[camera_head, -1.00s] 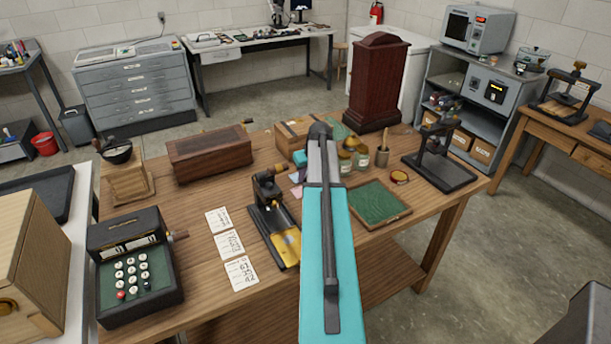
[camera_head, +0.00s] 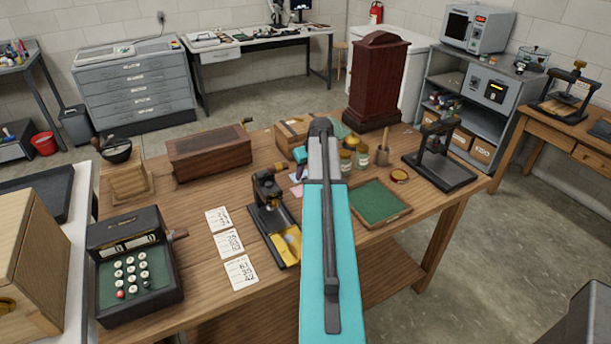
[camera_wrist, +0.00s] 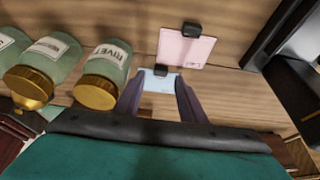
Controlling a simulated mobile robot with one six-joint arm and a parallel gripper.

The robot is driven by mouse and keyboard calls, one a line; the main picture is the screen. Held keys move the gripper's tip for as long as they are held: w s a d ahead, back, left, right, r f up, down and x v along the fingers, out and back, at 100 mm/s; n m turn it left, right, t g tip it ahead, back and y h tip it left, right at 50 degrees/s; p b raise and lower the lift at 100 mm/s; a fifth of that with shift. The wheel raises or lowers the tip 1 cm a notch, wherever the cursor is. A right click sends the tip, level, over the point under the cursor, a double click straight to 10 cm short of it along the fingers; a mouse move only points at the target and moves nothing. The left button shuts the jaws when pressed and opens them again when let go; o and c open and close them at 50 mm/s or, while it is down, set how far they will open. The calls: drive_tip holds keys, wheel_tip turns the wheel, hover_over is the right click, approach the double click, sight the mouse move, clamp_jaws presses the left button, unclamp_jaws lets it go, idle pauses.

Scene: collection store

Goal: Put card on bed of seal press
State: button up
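A pink card (camera_wrist: 187,47) and a pale blue card (camera_wrist: 158,82) lie on the wooden table in the wrist view, with small black blocks at their edges. Their edges also show beside my arm in the head view. My gripper (camera_wrist: 160,90) is open, its two fingers apart on either side of the pale blue card. I cannot tell its height above the card. A black press (camera_head: 274,210) with a yellow plate stands front centre, and another black press (camera_head: 438,150) stands at the right. I cannot tell which is the seal press.
Jars with gold lids (camera_wrist: 97,91) stand close left of my gripper. A green-lined tray (camera_head: 380,202) lies right of my arm. White number cards (camera_head: 229,243), a keyed machine (camera_head: 135,265) and a wooden box (camera_head: 210,153) occupy the left side.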

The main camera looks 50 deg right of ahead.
drive_tip(key=b+v, duration=0.1)
drive_tip(key=v, duration=0.9)
drive_tip(key=shift+r+b, duration=0.25)
drive_tip(key=shift+b, duration=0.15)
drive_tip(key=shift+s, duration=0.1)
drive_tip(key=shift+o, duration=0.5)
drive_tip(key=shift+r, duration=0.1)
drive_tip(key=shift+s+r+b, duration=0.45)
drive_tip(key=shift+r+b, duration=0.15)
drive_tip(key=shift+b, duration=0.1)
drive_tip(key=shift+p+x, duration=0.75)
drive_tip(key=shift+x, duration=3.6)
